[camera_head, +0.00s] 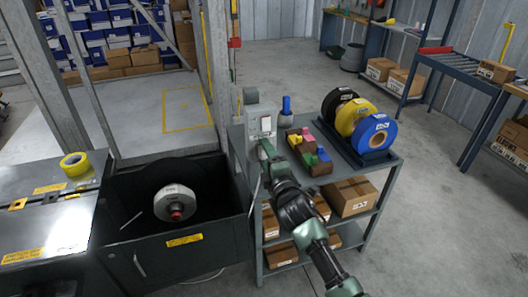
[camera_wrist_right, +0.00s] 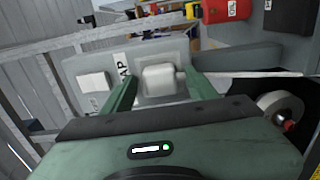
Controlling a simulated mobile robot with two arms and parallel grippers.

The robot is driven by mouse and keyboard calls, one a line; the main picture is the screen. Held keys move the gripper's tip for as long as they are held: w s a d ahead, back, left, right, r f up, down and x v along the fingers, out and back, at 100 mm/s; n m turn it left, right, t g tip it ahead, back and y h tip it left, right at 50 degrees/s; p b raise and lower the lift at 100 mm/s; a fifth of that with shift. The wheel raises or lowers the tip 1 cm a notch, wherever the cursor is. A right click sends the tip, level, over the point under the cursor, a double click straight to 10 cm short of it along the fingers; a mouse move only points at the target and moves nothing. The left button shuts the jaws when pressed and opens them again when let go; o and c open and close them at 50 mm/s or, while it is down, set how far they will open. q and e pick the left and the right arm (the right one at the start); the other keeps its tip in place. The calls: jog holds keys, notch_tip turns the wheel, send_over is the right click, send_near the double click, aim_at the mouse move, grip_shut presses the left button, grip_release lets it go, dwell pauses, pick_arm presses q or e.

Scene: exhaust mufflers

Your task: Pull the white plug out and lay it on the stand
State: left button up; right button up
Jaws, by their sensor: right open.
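The white plug (camera_wrist_right: 160,79) sits on the front of a grey box (camera_wrist_right: 128,62) in the right wrist view. In the head view, this grey box (camera_head: 251,98) stands at the left back of the grey stand (camera_head: 348,190). My right gripper (camera_wrist_right: 163,92) is open, with one finger on each side of the plug; I cannot tell whether they touch it. In the head view, my right gripper (camera_head: 266,148) is close in front of the box and hides most of the plug. My left gripper is not in view.
Coloured blocks (camera_head: 308,150) and a rack of black, yellow and blue rolls (camera_head: 372,138) stand right of the gripper. A blue-topped bottle (camera_head: 286,112) is behind.

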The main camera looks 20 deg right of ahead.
dwell(0.5)
grip_shut()
jog(key=shift+s+p, duration=0.1)
jog(key=shift+p, duration=0.2)
jog(key=shift+s+d+p, duration=0.1)
jog(key=shift+s+p, duration=1.15)
jog(key=shift+s, duration=1.65)
